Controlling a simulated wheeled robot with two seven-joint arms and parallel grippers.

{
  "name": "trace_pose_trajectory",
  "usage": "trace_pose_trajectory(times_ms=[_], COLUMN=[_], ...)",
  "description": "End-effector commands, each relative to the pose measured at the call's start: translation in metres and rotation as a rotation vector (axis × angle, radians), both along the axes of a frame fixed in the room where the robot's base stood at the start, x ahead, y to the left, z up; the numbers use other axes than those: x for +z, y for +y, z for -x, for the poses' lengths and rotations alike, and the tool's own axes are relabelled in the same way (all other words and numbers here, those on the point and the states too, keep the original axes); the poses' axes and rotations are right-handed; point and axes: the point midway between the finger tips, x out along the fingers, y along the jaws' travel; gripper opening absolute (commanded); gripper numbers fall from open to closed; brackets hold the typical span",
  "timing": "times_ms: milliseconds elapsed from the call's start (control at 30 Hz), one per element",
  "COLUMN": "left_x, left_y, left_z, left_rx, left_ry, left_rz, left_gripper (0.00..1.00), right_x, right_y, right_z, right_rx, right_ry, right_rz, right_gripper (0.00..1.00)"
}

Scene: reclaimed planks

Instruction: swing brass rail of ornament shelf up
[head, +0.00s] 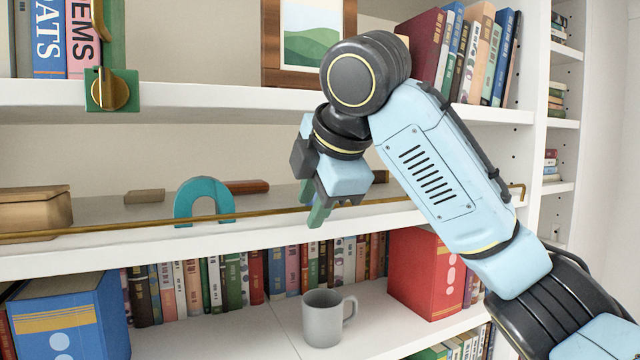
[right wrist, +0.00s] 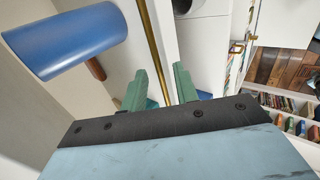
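The brass rail (head: 270,212) runs along the front edge of the ornament shelf (head: 130,242), a little above the board. Part of it is hidden behind my right arm. In the right wrist view the rail (right wrist: 151,38) passes between the green fingers of my right gripper (right wrist: 160,68). The fingers are apart, with a gap on each side of the rail. In the head view my right gripper (head: 318,205) points down at the rail, its fingers partly overlapping. My left gripper is not in view.
On the shelf behind the rail are a teal arch (head: 205,195), a brown box (head: 35,209) and small wooden blocks. A blue cylinder (right wrist: 65,40) shows close by in the wrist view. A grey mug (head: 322,318) and books stand below.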

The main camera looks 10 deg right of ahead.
Motion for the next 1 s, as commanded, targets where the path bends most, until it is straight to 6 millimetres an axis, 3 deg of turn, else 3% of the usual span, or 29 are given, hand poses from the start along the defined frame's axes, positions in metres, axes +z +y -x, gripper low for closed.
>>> trace_pose_trajectory(times_ms=[167, 700, 1000], left_x=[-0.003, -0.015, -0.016], left_y=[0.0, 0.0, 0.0], left_z=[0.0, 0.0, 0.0], left_rx=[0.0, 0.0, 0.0], left_ry=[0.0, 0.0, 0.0], left_rz=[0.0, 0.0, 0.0], left_gripper=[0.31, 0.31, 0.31], right_x=[0.015, 0.09, 0.102], right_y=[-0.005, -0.025, -0.027], right_z=[0.011, 0.073, 0.082], right_rx=[-0.002, -0.003, -0.001], right_ry=[-0.006, -0.006, -0.003], right_rz=[0.002, -0.001, -0.001], right_gripper=[0.3, 0.3, 0.3])
